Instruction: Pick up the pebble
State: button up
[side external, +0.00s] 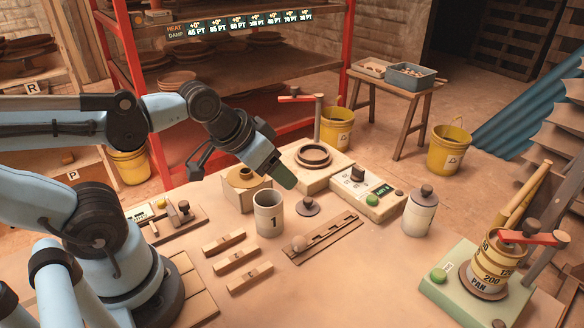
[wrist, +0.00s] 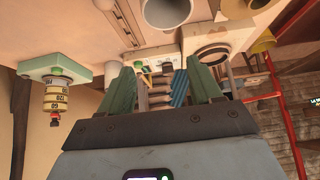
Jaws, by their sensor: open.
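A small pale rounded lump that looks like the pebble (side external: 299,243) sits at the near left end of a slotted wooden rack (side external: 322,238) on the table. My gripper (side external: 280,172) is above the table, behind and above the white cup marked 1 (side external: 268,215), well apart from the pebble. In the wrist view my gripper's green fingers (wrist: 162,80) stand wide apart with nothing held between them. That view appears upside down, and I cannot make out the pebble in it.
A lidded jar (side external: 420,212) stands right of the rack. A dark knobbed lid (side external: 308,206) lies behind it. Several wooden blocks (side external: 236,260) lie left of it. The front middle table is clear.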

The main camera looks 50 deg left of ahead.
jog(key=n+g, duration=0.6)
jog(key=n, duration=0.1)
send_near(299, 239)
jog(key=shift+y, duration=0.4)
jog(key=shift+w+f, duration=0.15)
jog(key=shift+f, duration=1.45)
jog(key=shift+w+f, duration=0.15)
jog(key=shift+f, duration=1.45)
jog(key=shift+w+f, duration=0.15)
jog(key=shift+f, duration=1.45)
jog(key=c, duration=1.1)
